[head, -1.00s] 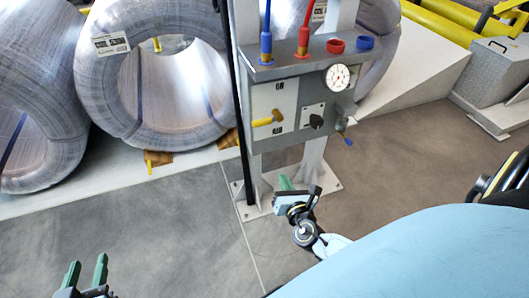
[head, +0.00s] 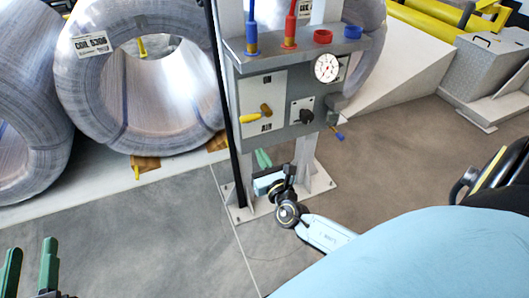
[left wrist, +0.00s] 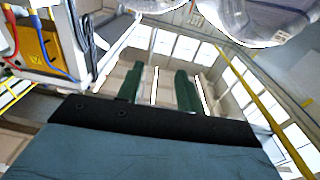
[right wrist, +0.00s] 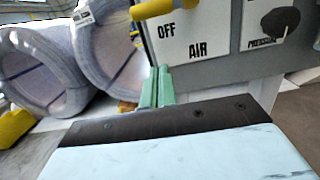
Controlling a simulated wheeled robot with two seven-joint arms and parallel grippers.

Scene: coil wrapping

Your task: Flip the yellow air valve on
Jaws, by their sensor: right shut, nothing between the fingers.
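The yellow air valve (head: 254,116) is on a pale plate on the front of the grey panel (head: 300,132). Its handle lies nearly level and points left, slightly down. In the right wrist view the yellow handle (right wrist: 163,8) is cut by the top edge, above printed "OFF" and "AIR" labels. My right gripper (head: 263,158) is below the panel's lower edge, apart from the valve. Its green fingers are together and empty, and they also show in the right wrist view (right wrist: 158,78). My left gripper (head: 30,250) is open and empty at the lower left, far from the panel.
A black pressure knob (head: 306,116) and a gauge (head: 327,67) sit right of the valve. Blue (head: 251,38) and red (head: 290,32) hose fittings stand on top. A dark vertical pole (head: 229,110) runs along the panel's left side. Wrapped coils (head: 85,110) stand behind.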

